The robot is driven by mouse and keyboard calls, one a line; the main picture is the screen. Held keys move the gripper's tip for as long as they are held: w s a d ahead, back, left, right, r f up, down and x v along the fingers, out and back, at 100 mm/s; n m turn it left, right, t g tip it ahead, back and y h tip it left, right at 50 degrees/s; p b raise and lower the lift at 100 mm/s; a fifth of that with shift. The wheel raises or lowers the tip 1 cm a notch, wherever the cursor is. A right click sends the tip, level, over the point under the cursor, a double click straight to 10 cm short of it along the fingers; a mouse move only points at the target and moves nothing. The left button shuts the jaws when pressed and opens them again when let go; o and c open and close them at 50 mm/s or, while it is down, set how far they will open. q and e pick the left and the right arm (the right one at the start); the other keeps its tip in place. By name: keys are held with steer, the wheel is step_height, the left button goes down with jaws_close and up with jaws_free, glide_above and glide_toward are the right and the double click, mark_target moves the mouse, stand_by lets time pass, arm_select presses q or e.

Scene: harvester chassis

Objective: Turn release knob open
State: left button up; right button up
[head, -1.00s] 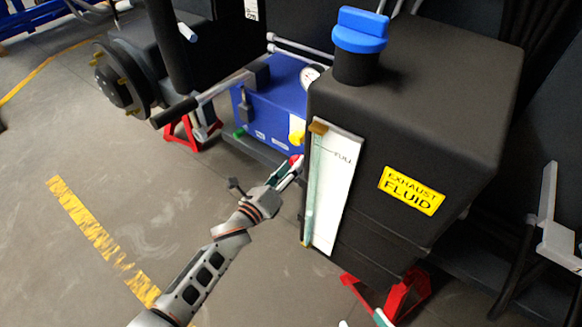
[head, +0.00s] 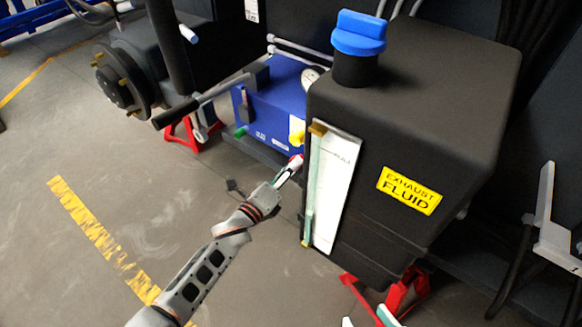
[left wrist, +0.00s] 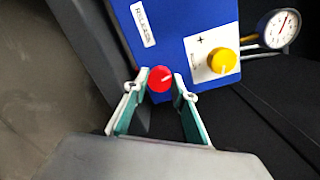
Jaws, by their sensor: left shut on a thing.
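The release knob is the red knob (left wrist: 160,79) on the lower edge of the blue box (head: 268,110), below the RELEASE label (left wrist: 143,24). A small pale mark shows on its face. My left gripper (left wrist: 160,82) is shut on the knob, with one finger on each side, in the left wrist view. In the head view my left gripper (head: 291,168) reaches the knob (head: 296,163) from the lower left, and the fingers partly cover it. My right gripper (head: 368,318) shows only its fingertips at the bottom edge, apart and empty.
A yellow knob (left wrist: 222,61) and a gauge (left wrist: 282,28) are beside the red knob. The black exhaust fluid tank (head: 430,100) stands close on the right, with its level strip (head: 333,190). A black-handled lever (head: 176,113) is at the left. Floor at the left is free.

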arm_select(q)
steer(key=n, duration=1.6)
steer(key=n+h+p, duration=0.1)
steer(key=n, duration=1.5)
steer(key=shift+f+g+p, duration=0.1)
steer(key=shift+g+p, duration=0.2)
arm_select(e)
steer(key=shift+s+d+f+n, duration=0.3)
steer(key=shift+d+f, duration=0.05)
steer(key=shift+d, duration=0.25)
steer(key=shift+r, duration=0.1)
